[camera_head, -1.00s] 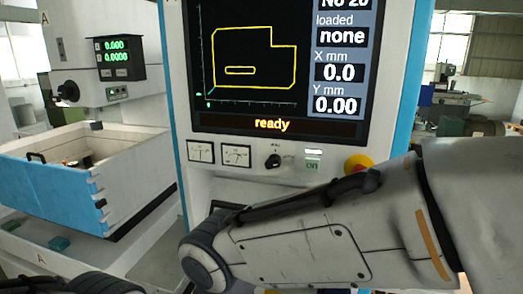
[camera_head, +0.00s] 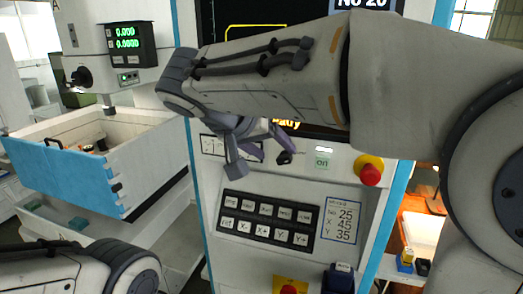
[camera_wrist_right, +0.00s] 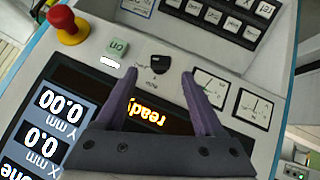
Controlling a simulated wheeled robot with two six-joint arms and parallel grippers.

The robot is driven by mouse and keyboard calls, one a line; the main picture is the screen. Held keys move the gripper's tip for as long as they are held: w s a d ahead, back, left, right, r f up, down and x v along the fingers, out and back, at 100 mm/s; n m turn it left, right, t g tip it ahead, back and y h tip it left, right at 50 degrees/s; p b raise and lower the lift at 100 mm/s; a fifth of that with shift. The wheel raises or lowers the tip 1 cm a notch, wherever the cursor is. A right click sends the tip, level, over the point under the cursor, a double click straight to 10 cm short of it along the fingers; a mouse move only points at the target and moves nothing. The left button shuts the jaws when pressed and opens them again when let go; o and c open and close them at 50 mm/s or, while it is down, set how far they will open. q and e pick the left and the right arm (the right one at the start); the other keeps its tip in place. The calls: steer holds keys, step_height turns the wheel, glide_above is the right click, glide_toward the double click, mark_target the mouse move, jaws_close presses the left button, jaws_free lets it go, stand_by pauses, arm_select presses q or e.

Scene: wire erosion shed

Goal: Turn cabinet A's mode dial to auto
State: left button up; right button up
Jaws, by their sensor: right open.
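Cabinet A's mode dial is a small black knob (camera_head: 284,157) on the white panel below the screen, left of the green-lettered button. In the right wrist view the dial (camera_wrist_right: 159,63) appears upside down, and its setting is too small to read surely. My right gripper (camera_head: 246,160) is open and empty, just left of the dial in the head view. In the wrist view the dial lies between and slightly beyond its fingertips (camera_wrist_right: 159,74), with no visible contact. My left arm shows at the lower left; its gripper is out of view.
A red emergency button (camera_head: 370,172) on a yellow base juts out right of the dial. Two dial meters (camera_wrist_right: 229,95) sit on its other side. A black keypad (camera_head: 268,222) lies on the sloping panel below. My right forearm covers much of the screen.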

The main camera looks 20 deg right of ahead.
mark_target(282, 158)
steer(key=shift+p+x, duration=0.4)
steer(key=shift+x, duration=1.7)
jaws_close()
